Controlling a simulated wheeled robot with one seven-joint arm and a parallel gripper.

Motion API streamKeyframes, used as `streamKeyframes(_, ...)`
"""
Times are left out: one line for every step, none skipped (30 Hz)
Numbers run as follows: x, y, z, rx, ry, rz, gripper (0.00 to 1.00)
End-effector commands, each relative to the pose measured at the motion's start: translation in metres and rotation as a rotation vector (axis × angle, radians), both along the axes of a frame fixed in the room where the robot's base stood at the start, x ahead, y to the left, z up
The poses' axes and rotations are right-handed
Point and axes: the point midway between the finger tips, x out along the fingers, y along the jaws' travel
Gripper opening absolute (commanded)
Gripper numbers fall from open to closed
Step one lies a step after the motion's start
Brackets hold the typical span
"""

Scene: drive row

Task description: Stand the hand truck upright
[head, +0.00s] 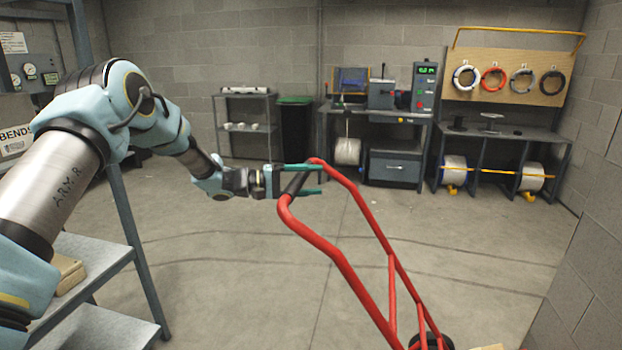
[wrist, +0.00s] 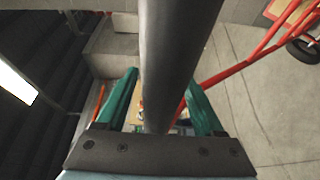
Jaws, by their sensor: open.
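The red hand truck (head: 345,268) leans well off upright in the head view, its handle end up at the middle and its black wheel (head: 432,342) low at the right. A dark crossbar (head: 296,184) joins its two red rails at the top. My gripper (head: 318,180) is at this crossbar, its teal fingers open above and below it. In the wrist view the dark bar (wrist: 178,50) runs between the two open fingers, with gaps at the sides. The truck's red frame and wheel (wrist: 302,50) show at upper right there. The truck's foot is mostly out of view.
A grey shelf rack (head: 95,262) with a box stands at the left. A block wall (head: 585,270) closes the right side. Workbenches (head: 395,130), a dark bin (head: 295,128) and wire spools (head: 453,170) line the back. The middle floor is clear.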

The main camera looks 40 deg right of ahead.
Motion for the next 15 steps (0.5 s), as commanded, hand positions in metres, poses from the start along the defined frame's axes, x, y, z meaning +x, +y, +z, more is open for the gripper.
streamKeyframes(-0.0003,-0.0004,-0.0002,0.0,0.0,0.0,0.69)
streamKeyframes(-0.0003,-0.0004,-0.0003,0.0,0.0,0.0,0.69)
streamKeyframes(-0.0002,-0.0003,-0.0004,0.0,0.0,0.0,0.69)
streamKeyframes(-0.0002,-0.0003,-0.0005,0.0,0.0,0.0,0.69)
streamKeyframes(-0.0002,-0.0003,-0.0005,0.0,0.0,0.0,0.69)
streamKeyframes(-0.0002,-0.0002,-0.0005,0.0,0.0,0.0,0.69)
streamKeyframes(-0.0002,-0.0002,-0.0005,0.0,0.0,0.0,0.67)
streamKeyframes(-0.0002,-0.0002,-0.0005,0.0,0.0,0.0,0.64)
streamKeyframes(-0.0002,-0.0002,-0.0004,0.0,0.0,0.0,0.59)
streamKeyframes(-0.0002,-0.0001,-0.0005,0.0,0.0,0.0,0.56)
streamKeyframes(-0.0002,-0.0001,-0.0004,0.0,0.0,0.0,0.52)
streamKeyframes(-0.0002,-0.0001,-0.0004,0.0,0.0,0.0,0.48)
streamKeyframes(-0.0002,-0.0001,-0.0004,0.0,0.0,0.0,0.45)
streamKeyframes(-0.0002,-0.0001,-0.0004,0.001,-0.001,0.0,0.41)
streamKeyframes(-0.0002,-0.0001,-0.0004,0.001,-0.001,0.0,0.37)
